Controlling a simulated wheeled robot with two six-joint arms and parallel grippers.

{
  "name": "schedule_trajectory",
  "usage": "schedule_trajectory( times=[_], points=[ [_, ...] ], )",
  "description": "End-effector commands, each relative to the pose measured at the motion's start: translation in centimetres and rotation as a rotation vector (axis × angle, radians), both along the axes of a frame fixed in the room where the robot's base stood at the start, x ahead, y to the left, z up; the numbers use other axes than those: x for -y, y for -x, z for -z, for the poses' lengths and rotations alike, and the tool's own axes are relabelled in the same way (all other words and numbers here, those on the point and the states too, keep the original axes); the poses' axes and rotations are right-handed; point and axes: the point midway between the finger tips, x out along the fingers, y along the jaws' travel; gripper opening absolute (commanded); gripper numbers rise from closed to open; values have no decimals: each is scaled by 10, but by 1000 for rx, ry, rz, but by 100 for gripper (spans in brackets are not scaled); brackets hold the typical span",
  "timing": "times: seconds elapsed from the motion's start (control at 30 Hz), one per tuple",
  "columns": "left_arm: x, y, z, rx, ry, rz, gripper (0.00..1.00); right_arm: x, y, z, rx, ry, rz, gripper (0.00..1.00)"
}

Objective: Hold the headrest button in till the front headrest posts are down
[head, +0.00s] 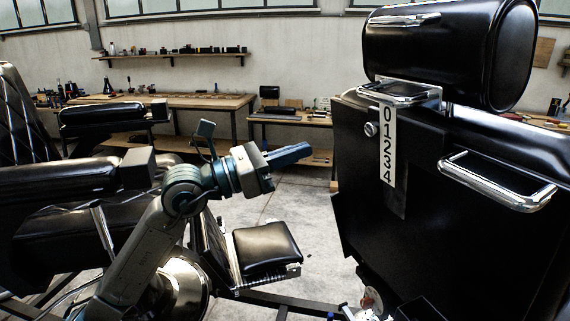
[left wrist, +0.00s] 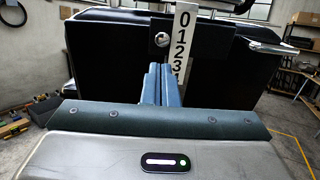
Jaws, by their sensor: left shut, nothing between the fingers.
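The black headrest (head: 450,52) sits at the upper right in the head view, above the black chair back (head: 450,220). Chrome headrest hardware (head: 405,92) shows beneath it; I cannot tell how far the posts stand out. The round silver button (head: 371,129) is on the chair back, left of a white scale (head: 388,145) numbered 0 to 4. In the left wrist view the button (left wrist: 161,39) shows just beyond the fingertips. My left gripper (head: 303,151) is shut and empty, pointing toward the button, with a gap between. My right gripper is not in view.
A chrome handle (head: 497,180) juts out from the chair back at right. Another black chair with a padded footrest (head: 266,247) stands behind my left arm. Workbenches (head: 170,101) line the back wall. The space between my left fingertips and the button looks clear.

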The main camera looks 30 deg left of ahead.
Motion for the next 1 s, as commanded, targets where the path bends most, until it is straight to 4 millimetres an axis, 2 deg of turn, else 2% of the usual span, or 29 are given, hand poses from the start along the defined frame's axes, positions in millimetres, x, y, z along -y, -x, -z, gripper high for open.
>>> schedule_trajectory(
  times=[0.1, 0.4, 0.9, 1.0],
  points=[
    [-6, 5, 4, 0, -5, -3, 0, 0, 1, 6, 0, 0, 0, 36],
    [-11, 12, 4, 1, -1, 1, 0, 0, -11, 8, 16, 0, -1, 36],
    [-11, 12, 3, -1, 1, 1, 0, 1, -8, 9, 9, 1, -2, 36],
    [-15, 4, 10, -31, 34, 7, 0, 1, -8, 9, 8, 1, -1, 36]
  ],
)
